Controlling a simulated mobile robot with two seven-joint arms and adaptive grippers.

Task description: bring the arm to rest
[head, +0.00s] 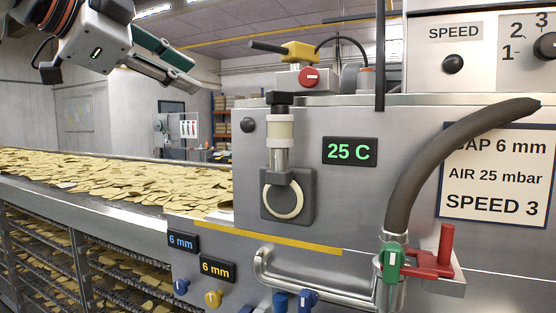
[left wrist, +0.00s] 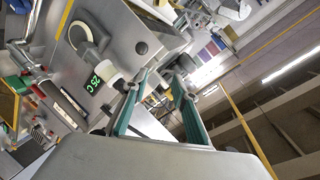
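My left gripper (head: 188,74) hangs in the upper left of the head view, above the bed of chips and to the left of the steel control panel (head: 350,207). Its two green-padded fingers stand apart with nothing between them. The left wrist view shows the same gap between the fingertips (left wrist: 162,76), with the panel beyond on the left, tilted in the picture. The gripper is clear of the panel and the chips. My right gripper is in neither view.
A conveyor of chips (head: 120,180) runs along the left, over racks. The panel carries a green 25 C display (head: 350,151), a grey hose (head: 420,165), a red lever (head: 440,255) and a yellow-handled valve (head: 298,52) on top. The air around the left gripper looks free.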

